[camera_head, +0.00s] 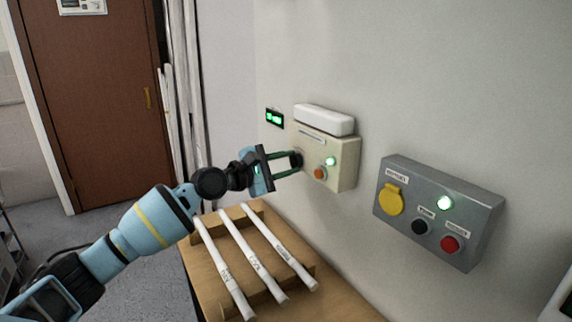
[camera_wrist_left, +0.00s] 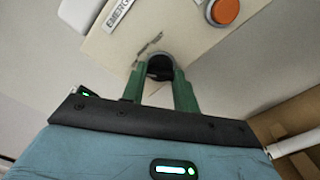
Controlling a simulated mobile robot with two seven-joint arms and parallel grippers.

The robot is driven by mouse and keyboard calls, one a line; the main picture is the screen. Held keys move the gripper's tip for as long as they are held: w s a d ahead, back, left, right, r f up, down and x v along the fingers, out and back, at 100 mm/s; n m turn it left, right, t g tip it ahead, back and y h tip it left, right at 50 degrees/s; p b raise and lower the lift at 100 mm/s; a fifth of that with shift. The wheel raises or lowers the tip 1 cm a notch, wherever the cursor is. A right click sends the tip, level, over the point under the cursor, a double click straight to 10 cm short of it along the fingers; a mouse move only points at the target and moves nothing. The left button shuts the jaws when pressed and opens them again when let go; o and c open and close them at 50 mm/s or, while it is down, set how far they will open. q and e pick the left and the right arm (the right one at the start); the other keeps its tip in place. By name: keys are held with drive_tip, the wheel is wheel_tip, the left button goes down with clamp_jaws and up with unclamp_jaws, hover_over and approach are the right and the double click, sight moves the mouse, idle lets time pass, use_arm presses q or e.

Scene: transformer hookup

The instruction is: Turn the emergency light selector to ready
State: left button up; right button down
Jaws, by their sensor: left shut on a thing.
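The emergency light box (camera_head: 333,154) is a cream box on the wall with a white lamp housing (camera_head: 325,119) on top. It has a lit green light (camera_head: 330,161) and an orange button (camera_head: 320,174). My left gripper (camera_head: 294,161) reaches it from the left, with its green fingers shut on the black selector knob (camera_head: 297,158) at the box's left side. In the left wrist view the fingers sit around the dark knob (camera_wrist_left: 160,66), below a label that begins "EMERG" (camera_wrist_left: 118,12). The knob's pointing direction is hidden. My right gripper is not in view.
A grey box (camera_head: 438,212) with a yellow cover, a lit green light, and black and red buttons is on the wall at right. Several white labelled tubes lie on a wooden rack on the table (camera_head: 345,302) below. A small green-lit display (camera_head: 274,118) is left of the cream box.

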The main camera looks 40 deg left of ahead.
use_arm(q)
drive_tip(key=m+b, duration=0.1)
drive_tip(key=m, duration=0.5)
idle(0.3)
drive_tip(key=shift+m, duration=0.3)
drive_tip(key=o, duration=1)
drive_tip(key=shift+c, duration=0.2)
drive_tip(key=shift+s, duration=0.1)
